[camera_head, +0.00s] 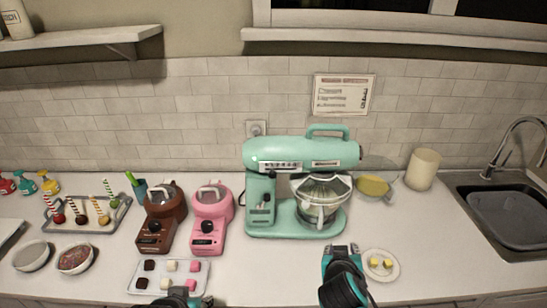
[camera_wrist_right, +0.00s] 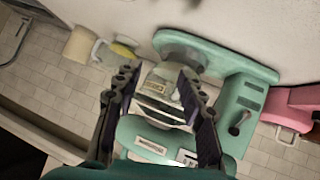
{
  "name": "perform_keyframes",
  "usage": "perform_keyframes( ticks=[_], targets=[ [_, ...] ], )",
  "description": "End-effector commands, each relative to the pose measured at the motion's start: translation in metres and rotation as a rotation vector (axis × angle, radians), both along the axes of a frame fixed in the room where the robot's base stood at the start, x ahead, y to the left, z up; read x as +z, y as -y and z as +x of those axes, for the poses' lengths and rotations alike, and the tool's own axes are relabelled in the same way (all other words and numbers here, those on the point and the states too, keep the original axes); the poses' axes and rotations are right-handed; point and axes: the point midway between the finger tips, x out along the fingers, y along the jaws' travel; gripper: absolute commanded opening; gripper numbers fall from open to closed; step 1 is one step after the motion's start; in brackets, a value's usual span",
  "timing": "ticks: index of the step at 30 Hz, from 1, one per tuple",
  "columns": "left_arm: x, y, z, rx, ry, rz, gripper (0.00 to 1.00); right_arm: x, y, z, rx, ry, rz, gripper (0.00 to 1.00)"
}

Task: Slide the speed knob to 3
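The mint-green stand mixer (camera_head: 300,152) stands at the middle of the counter. A dark slider or lever (camera_head: 265,200) sits on the side of its column, and it shows in the right wrist view (camera_wrist_right: 238,122). A strip with small markings (camera_head: 280,165) is on the mixer's head; its numbers are too small to read. My right gripper (camera_head: 341,250) is in front of the mixer, below the bowl in the picture, apart from the knob. In the wrist view its fingers (camera_wrist_right: 159,72) are spread and empty. My left gripper (camera_head: 180,288) is at the bottom edge; its fingers are unclear.
The mixer's bowl (camera_head: 323,205) is right of the column. A pink machine (camera_head: 211,220) and a brown machine (camera_head: 160,215) stand left of it. A sweets tray (camera_head: 193,264) and a small plate (camera_head: 394,272) lie in front. Counter between pink machine and right gripper is clear.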

Motion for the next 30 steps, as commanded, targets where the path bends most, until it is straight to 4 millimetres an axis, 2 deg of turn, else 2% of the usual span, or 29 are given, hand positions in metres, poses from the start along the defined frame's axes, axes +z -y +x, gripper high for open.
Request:
perform_keyframes(
  ticks=[1,3,6,9,12,15,19,30],
  targets=[
    [0.016,0.000,0.000,0.000,0.000,0.000,0.39,0.025,-0.018,0.022,0.020,0.079,-0.027,0.40],
    [0.026,0.000,0.000,0.000,0.000,0.000,0.39,0.050,-0.044,0.048,0.049,0.203,-0.053,0.40],
    [0.039,0.000,0.000,0.000,0.000,0.000,0.39,0.080,-0.090,0.072,0.117,0.364,-0.063,0.40],
    [0.048,0.000,0.000,0.000,0.000,0.000,0.39,0.100,-0.133,0.083,0.192,0.485,-0.055,0.40],
    [0.053,0.000,0.000,0.000,0.000,0.000,0.39,0.110,-0.163,0.086,0.250,0.560,-0.044,0.40],
    [0.054,0.000,0.000,0.000,0.000,0.000,0.39,0.114,-0.178,0.087,0.278,0.595,-0.036,0.40],
    [0.052,0.000,0.000,0.000,0.000,0.000,0.39,0.114,-0.181,0.097,0.285,0.605,-0.034,0.40],
    [0.044,0.000,0.000,0.000,0.000,0.000,0.39,0.114,-0.180,0.154,0.283,0.604,-0.036,0.40]
  ],
)
